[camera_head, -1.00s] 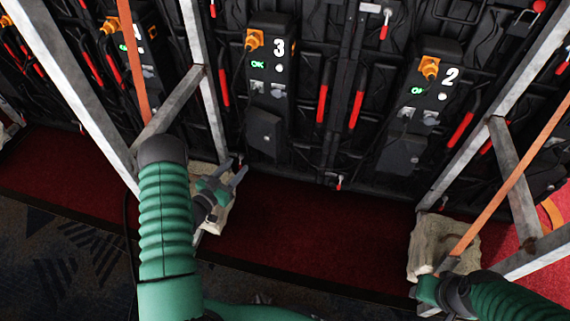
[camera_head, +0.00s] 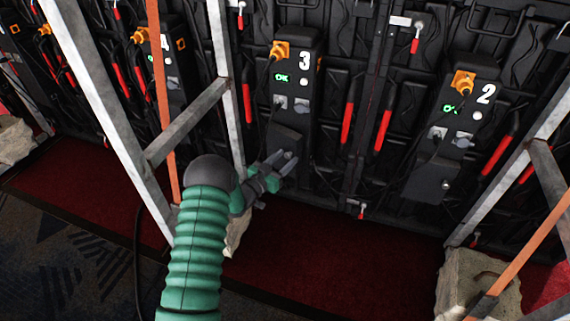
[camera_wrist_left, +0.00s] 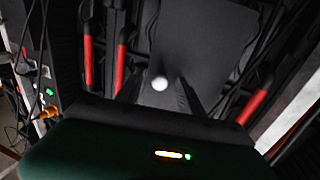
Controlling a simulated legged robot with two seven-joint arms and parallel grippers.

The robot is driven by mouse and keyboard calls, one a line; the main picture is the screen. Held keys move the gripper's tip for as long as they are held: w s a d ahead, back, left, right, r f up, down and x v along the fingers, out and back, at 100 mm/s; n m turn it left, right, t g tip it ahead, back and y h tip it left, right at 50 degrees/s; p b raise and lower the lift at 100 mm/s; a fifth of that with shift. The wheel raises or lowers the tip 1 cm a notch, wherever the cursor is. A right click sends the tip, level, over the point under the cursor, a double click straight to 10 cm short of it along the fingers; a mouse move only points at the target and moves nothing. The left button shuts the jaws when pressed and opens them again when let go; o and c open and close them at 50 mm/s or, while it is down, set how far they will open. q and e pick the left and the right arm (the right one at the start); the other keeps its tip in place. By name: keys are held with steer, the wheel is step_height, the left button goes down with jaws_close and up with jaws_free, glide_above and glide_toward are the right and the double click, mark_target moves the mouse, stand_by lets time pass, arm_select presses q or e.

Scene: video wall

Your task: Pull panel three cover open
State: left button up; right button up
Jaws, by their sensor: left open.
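Panel three (camera_head: 297,75) is a black upright box marked with a white 3, with an orange connector and a green OK light. Its cover (camera_head: 286,140) is a dark flap low on the box and looks shut. My left gripper (camera_head: 286,168) is open just in front of the cover's lower part. In the left wrist view the grey cover (camera_wrist_left: 205,45) fills the upper middle, with a round pale knob (camera_wrist_left: 160,83) at its lower edge. The two dark fingertips show on either side of the knob; contact cannot be told. My right gripper is not in view.
Panel two (camera_head: 460,120) stands to the right and panel four (camera_head: 160,60) to the left. Metal frame bars (camera_head: 226,90) and an orange strap (camera_head: 158,90) stand close to my left arm. Stone-like weights (camera_head: 478,285) sit on the red floor (camera_head: 320,250).

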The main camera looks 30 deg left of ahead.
arm_select(q)
steer(key=shift+w, duration=0.1)
jaws_close()
stand_by(1.4)
